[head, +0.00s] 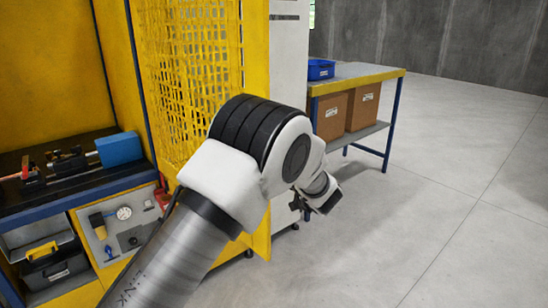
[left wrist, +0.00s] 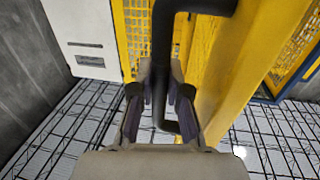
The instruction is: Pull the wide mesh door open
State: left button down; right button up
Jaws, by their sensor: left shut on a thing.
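The wide mesh door (head: 195,75) is yellow and stands open at an angle at the right side of the yellow machine in the head view. Its yellow frame (left wrist: 240,70) and mesh show in the left wrist view. A black bar handle (left wrist: 162,60) runs along the door edge there. My left gripper (left wrist: 160,105) has its fingers on both sides of the handle and is shut on it. My right gripper is not in view.
A workbench (head: 365,74) with a blue bin (head: 320,69) and cardboard boxes (head: 362,106) stands behind the door. A white cabinet (head: 290,45) is beside it. The machine's interior holds a blue block (head: 119,149). The floor (head: 430,200) at right is clear.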

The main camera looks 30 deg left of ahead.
pick_arm(q)
jog(key=shift+s, duration=0.1)
jog(key=c, duration=1.1)
grip_release()
jog(key=shift+c, duration=0.2)
jog(key=shift+a, duration=0.1)
